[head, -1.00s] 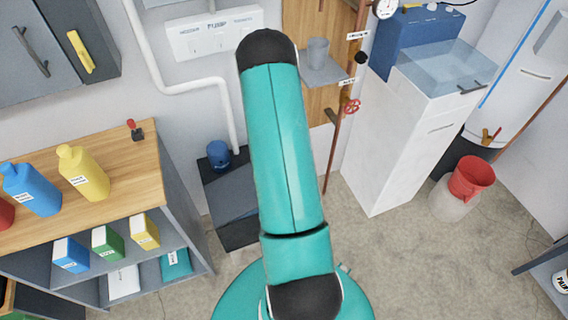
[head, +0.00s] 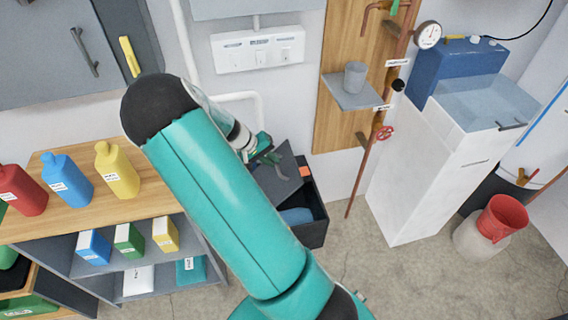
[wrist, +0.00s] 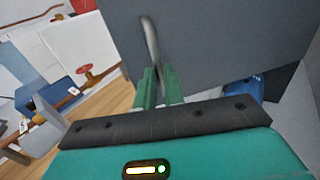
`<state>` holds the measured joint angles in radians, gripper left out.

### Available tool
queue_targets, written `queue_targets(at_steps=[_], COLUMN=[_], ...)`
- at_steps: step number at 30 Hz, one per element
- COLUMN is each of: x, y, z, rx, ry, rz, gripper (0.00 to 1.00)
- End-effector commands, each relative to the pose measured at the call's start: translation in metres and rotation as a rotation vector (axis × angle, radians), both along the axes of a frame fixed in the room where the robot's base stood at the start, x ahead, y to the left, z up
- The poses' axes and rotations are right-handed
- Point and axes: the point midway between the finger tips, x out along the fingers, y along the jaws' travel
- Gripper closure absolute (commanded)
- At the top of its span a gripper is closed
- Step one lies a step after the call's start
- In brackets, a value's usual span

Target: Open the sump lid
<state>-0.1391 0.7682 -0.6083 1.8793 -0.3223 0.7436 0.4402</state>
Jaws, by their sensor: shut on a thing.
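The sump is a dark box (head: 318,228) on the floor against the wall, partly hidden by my arm. Its dark grey lid (head: 280,182) is raised and tilted, and part of the inside shows, with something blue in it. My gripper (head: 266,158) is at the lid in the head view. In the wrist view, my gripper's green fingers (wrist: 158,88) are shut on the lid's curved metal handle (wrist: 151,45). The lid (wrist: 225,40) fills the upper right of that view.
A wooden-topped shelf unit (head: 140,195) with bottles and boxes stands at the left. A white cabinet (head: 415,190) and a red bucket (head: 503,217) stand at the right. A pipe with a red valve wheel (head: 385,132) runs down the wall. Floor is clear between sump and cabinet.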

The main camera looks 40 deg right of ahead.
Motion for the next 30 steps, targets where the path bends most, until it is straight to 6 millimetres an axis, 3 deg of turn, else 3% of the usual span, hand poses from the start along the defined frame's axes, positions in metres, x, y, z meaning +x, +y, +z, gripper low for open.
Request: queue_targets(at_steps=[14, 21, 30], x=[0.058, 0.085, 0.100], y=[0.097, 0.143, 0.172], z=[0.040, 0.046, 0.041], rx=[-0.305, -0.306, -0.299], ry=[0.179, 0.182, 0.183], rz=[0.007, 0.000, 0.002], gripper=[1.00, 1.00, 1.00])
